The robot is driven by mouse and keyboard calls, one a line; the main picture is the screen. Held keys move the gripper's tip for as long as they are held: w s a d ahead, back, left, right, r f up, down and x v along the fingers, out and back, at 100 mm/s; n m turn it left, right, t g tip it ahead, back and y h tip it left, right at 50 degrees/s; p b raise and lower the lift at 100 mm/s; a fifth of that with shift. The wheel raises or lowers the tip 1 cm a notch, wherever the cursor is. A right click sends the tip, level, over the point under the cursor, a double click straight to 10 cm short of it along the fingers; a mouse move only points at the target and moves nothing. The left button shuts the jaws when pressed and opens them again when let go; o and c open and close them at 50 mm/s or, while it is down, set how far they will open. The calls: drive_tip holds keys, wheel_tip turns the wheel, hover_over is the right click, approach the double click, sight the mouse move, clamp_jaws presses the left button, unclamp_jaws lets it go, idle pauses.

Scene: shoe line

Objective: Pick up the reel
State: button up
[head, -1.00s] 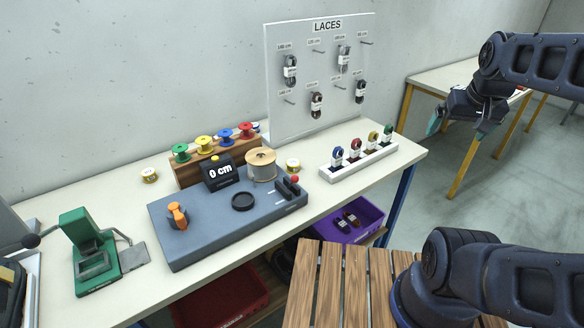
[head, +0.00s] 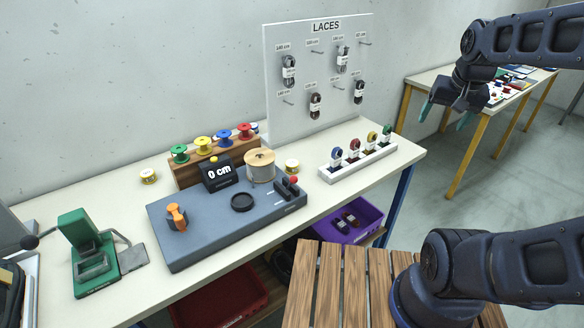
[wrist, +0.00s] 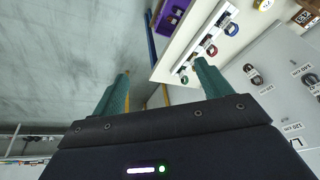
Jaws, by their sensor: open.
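A large pale wooden reel (head: 260,167) stands upright at the back of the grey measuring unit, behind its black ring. Smaller spools in green (head: 180,153), yellow (head: 203,144), blue (head: 224,136) and red (head: 244,131) sit on a brown wooden rack (head: 190,173) just behind. My gripper (head: 444,116) is in the air at the upper right, well to the right of the reel and beyond the bench end. Its green fingers are apart and empty, also in the wrist view (wrist: 163,70). I cannot make out the large reel in the wrist view.
The grey unit (head: 215,235) carries an orange knob and a "0 cm" display (head: 217,174). A white lace rack (head: 360,163) and an upright LACES board (head: 300,100) stand to the right. A green press (head: 90,255) is at left. The air between gripper and bench looks free.

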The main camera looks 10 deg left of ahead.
drive_tip(key=w+a+f+m+g, duration=0.15)
drive_tip(key=w+a+m, duration=0.25)
drive_tip(key=w+a, duration=0.6)
drive_tip(key=m+g+h, duration=0.2)
drive_tip(key=m, duration=0.8)
hover_over(292, 163)
wheel_tip(292, 163, down, 23)
drive_tip(key=shift+s+a+f, duration=0.25)
drive_tip(key=shift+a+f, duration=0.2)
drive_tip(key=shift+a, duration=0.05)
drive_tip(key=f, duration=0.6)
drive_tip(key=d+f, duration=0.1)
drive_tip(key=f, duration=0.3)
drive_tip(key=shift+w, duration=0.25)
drive_tip(key=c, duration=1.1)
